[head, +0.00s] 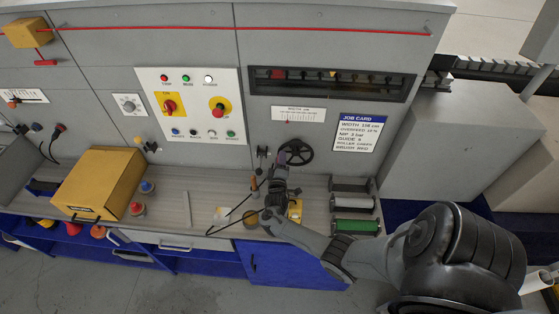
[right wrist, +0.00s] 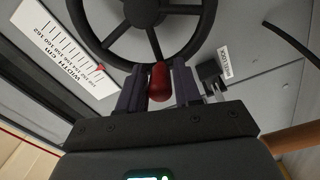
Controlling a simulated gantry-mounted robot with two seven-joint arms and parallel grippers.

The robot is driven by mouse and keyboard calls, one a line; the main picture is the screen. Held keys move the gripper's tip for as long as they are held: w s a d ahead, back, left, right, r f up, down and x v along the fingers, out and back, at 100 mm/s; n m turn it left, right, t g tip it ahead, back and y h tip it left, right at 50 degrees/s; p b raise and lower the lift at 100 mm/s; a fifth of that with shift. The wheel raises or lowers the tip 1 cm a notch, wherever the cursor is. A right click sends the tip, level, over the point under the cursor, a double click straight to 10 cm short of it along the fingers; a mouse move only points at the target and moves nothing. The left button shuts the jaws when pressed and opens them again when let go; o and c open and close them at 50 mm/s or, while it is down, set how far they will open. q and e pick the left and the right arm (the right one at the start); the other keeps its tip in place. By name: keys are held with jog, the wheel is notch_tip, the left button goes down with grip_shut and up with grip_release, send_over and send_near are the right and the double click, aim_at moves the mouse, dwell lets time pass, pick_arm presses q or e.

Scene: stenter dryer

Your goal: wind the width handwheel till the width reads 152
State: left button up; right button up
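The width handwheel (head: 309,152) is black and spoked, on the grey machine front; it fills the top of the right wrist view (right wrist: 199,40). Its handle (right wrist: 158,80) is a red knob at the lower rim. My right gripper (head: 279,165) is at the wheel's lower left in the head view. In the right wrist view its fingers (right wrist: 159,86) stand either side of the red handle, with hardly any gap, and appear closed on it. The white width scale (head: 298,114) has a red pointer and shows in the right wrist view (right wrist: 65,50); its exact reading is too small to tell. My left gripper is not in view.
A job card (head: 360,134) is right of the wheel. A switch panel (head: 191,105) is to the left. The bench below holds a yellow box (head: 98,183) and a rack of rollers (head: 354,202). A black cable (right wrist: 292,43) shows at the right of the right wrist view.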

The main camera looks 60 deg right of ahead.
jog(key=shift+o, duration=1.2)
jog(key=v, duration=1.1)
jog(key=shift+d, duration=0.1)
